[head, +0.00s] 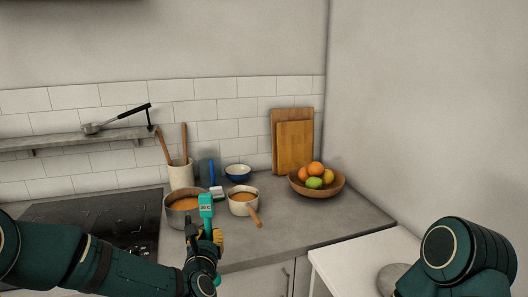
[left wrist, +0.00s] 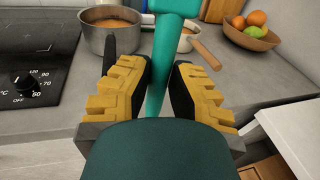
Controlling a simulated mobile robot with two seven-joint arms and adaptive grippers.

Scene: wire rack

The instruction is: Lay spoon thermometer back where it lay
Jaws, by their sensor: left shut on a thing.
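The spoon thermometer (head: 206,211) is teal with a small display, and it stands roughly upright in my left gripper (head: 204,236) in the head view. In the left wrist view, the thermometer (left wrist: 156,90) runs between the two yellow-padded fingers of the left gripper (left wrist: 160,88), which is shut on it. The gripper is in front of the counter (head: 285,222), near two pans. My right arm shows at the lower right of the head view, but its gripper is out of view.
A larger pot (head: 184,204) and a smaller wooden-handled saucepan (head: 243,205) hold orange-brown contents close by. Behind stand a utensil crock (head: 181,175), a blue bowl (head: 238,173) and a blue-handled tool (head: 211,172). A fruit bowl (head: 316,189) sits right; counter before it is clear.

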